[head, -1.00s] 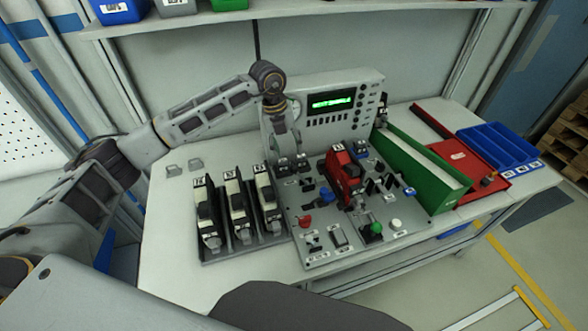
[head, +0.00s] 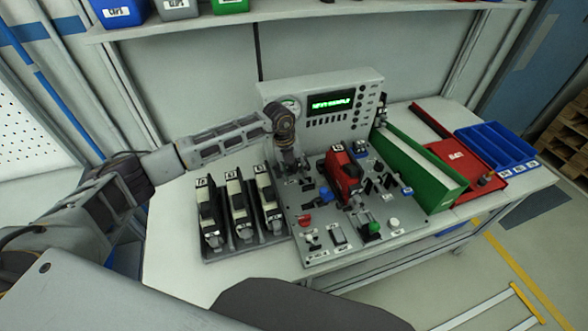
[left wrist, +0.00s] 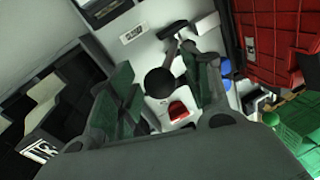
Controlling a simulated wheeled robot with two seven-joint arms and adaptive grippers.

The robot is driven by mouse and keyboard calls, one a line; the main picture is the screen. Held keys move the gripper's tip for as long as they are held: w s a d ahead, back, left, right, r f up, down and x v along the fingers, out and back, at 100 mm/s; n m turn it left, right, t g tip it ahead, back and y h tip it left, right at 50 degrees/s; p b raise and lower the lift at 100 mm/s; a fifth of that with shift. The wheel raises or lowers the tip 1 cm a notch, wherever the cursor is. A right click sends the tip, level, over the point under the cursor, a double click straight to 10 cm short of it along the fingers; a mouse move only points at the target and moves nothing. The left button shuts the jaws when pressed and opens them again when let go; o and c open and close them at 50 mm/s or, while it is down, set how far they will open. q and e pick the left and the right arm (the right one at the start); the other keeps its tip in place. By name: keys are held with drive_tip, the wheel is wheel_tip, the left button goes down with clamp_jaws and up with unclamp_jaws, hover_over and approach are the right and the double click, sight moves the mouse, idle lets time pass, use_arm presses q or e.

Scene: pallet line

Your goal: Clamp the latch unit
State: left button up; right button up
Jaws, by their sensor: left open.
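A red unit (head: 343,174), likely the latch unit, sits on the grey control panel (head: 318,262); its red body also fills the upper right of the left wrist view (left wrist: 278,40). My left gripper (head: 297,178) is open and points down over the panel's back left, left of the red unit. In the left wrist view its two green-padded fingers (left wrist: 160,92) stand on either side of a black ball knob (left wrist: 160,82), which looks apart from both pads. The knob's shaft is mostly hidden. My right gripper is not in view.
Black-and-white units (head: 239,212) stand in a rack left of the panel. The panel has a red button (head: 304,221), a green knob (head: 374,227) and blue knobs near the red unit. A display box (head: 332,103) stands behind. A green bin (head: 425,172) and red tray (head: 465,165) are right.

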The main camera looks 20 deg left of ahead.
use_arm(q)
clamp_jaws()
idle(0.4)
drive_tip(key=shift+w+d, duration=0.1)
drive_tip(key=shift+d, duration=0.05)
drive_tip(key=shift+w+d+r+g+y, duration=0.3)
drive_tip(key=shift+w+d+g+y, duration=0.1)
drive_tip(key=shift+d+y, duration=0.25)
drive_tip(key=shift+w+d+r+g+y+b, duration=0.25)
drive_tip(key=shift+w+d+g+y+b, duration=0.3)
drive_tip(key=shift+d+g+y+b, duration=0.3)
drive_tip(key=shift+w+d+g+y+b, duration=0.4)
drive_tip(key=shift+d+y+b, duration=0.25)
drive_tip(key=shift+b, duration=0.35)
drive_tip(key=shift+w+d+g+y+b, duration=0.25)
drive_tip(key=shift+w+d+y+b, duration=0.15)
drive_tip(key=shift+y+b, duration=0.5)
